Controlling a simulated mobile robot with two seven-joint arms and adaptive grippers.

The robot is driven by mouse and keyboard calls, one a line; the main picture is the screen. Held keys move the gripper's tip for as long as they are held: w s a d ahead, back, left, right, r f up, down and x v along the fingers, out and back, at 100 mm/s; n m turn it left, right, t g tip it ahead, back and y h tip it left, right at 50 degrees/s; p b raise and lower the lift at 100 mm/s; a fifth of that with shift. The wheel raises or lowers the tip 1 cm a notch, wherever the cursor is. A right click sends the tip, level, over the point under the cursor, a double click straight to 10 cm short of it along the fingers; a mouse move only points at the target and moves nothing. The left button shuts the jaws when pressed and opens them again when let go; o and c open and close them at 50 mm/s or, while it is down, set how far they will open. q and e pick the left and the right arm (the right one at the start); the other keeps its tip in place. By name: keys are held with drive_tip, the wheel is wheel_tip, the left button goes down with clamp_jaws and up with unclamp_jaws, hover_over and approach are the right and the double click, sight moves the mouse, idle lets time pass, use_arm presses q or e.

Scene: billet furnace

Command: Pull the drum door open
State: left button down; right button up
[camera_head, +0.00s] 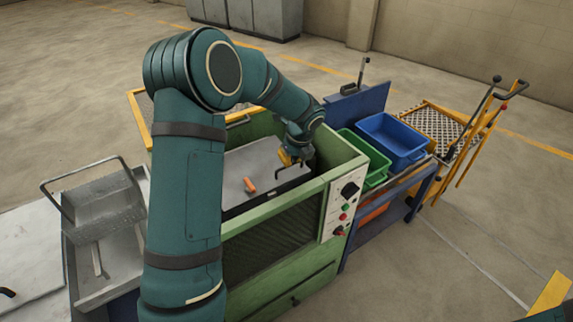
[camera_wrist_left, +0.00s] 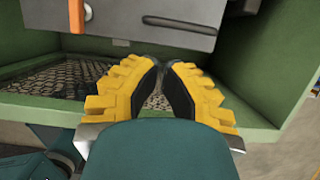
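A pale grey panel, which looks like the drum door (camera_head: 235,168), sits inside the green machine housing (camera_head: 282,222). A small orange handle (camera_head: 249,186) stands on it, and a dark bar (camera_head: 292,181) runs along its edge near the gripper. My left gripper (camera_head: 287,160) is inside the housing at the panel's right end. In the left wrist view the yellow fingers (camera_wrist_left: 161,68) nearly meet at the tips, with nothing between them. The grey panel (camera_wrist_left: 140,28) and orange handle (camera_wrist_left: 76,14) are just ahead, apart from the fingertips.
A control panel (camera_head: 341,207) is on the housing's right front. Green (camera_head: 372,172) and blue (camera_head: 395,138) bins stand on a blue bench at right. A yellow trolley (camera_head: 470,128) is beyond. A metal tray (camera_head: 105,262) is at left. Open floor lies in front at right.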

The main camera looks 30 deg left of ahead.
sight(284, 179)
use_arm(q)
drive_tip(key=b+x, duration=0.2)
drive_tip(key=x, duration=0.7)
drive_tip(key=shift+f, duration=0.45)
use_arm(e)
wheel_tip(284, 179, down, 2)
drive_tip(key=shift+w+f, duration=0.15)
use_arm(q)
drive_tip(key=shift+r, duration=0.15)
